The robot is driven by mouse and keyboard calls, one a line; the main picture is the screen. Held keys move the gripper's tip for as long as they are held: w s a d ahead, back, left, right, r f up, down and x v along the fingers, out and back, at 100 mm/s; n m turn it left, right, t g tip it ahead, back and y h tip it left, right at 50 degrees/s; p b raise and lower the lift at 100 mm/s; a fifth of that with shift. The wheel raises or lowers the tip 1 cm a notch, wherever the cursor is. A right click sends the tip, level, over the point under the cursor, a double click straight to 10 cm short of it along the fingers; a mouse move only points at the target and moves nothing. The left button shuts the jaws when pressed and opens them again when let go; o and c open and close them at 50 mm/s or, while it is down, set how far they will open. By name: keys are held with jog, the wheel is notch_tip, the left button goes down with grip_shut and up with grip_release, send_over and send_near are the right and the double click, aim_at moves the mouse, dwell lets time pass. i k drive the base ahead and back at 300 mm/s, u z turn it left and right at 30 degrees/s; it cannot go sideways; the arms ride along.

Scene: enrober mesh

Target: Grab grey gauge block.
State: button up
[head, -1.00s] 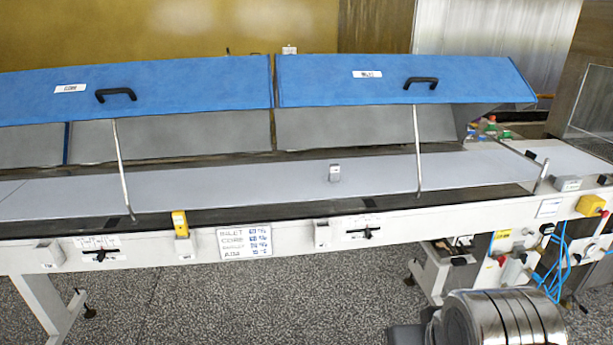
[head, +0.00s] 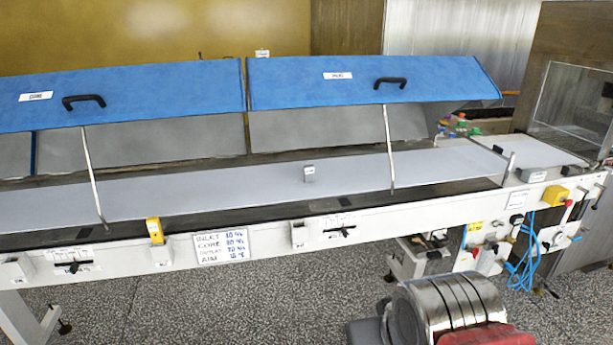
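A small grey gauge block (head: 309,173) stands on the light grey belt (head: 215,188) of the machine, a little right of the middle of the head view. It stands apart from other things, between the two thin metal struts. My gripper does not show in the head view.
Two raised blue lids (head: 365,80) with black handles hang over the belt. Metal struts (head: 391,150) rise from the belt's front side. A yellow device (head: 155,231) and a white sign (head: 222,246) sit on the front rail. Several coloured bottles (head: 460,124) stand at the right end.

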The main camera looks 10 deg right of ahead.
aim_at(308, 170)
jog(key=u, duration=0.35)
jog(key=i, duration=1.6)
jog(key=u, duration=0.3)
